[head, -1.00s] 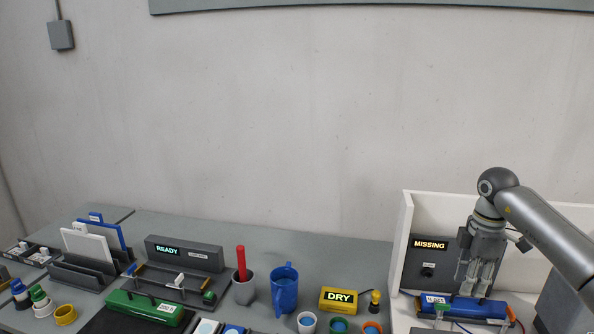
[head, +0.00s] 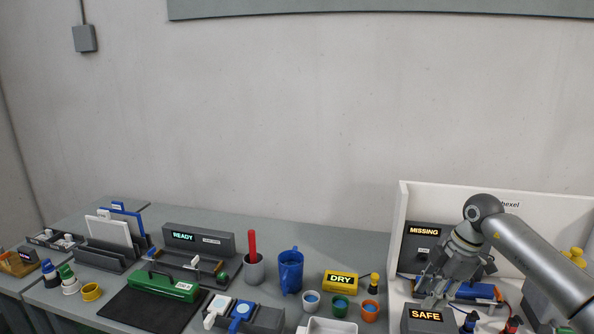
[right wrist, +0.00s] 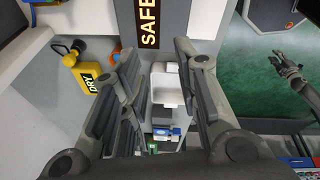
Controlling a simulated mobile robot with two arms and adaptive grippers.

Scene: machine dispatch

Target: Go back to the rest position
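My right gripper (head: 432,300) hangs at the right of the head view, pointing down in front of the white-walled bay and just above the box marked SAFE (head: 428,318). In the right wrist view its two fingers (right wrist: 158,98) are wide apart with nothing between them. A blue module (head: 475,291) lies in the bay behind the gripper, partly hidden by it. A grey jointed hand (right wrist: 290,78), seemingly my left gripper, shows at the right of the wrist view over the green floor; its fingers are too small to judge. It is outside the head view.
The bay's white wall (head: 403,215) and a MISSING panel (head: 422,238) stand behind the right gripper. To the left are the yellow DRY box (head: 340,282), a blue jug (head: 291,270), small cups, a white tray (head: 328,327) and a green module (head: 172,286) on a black mat.

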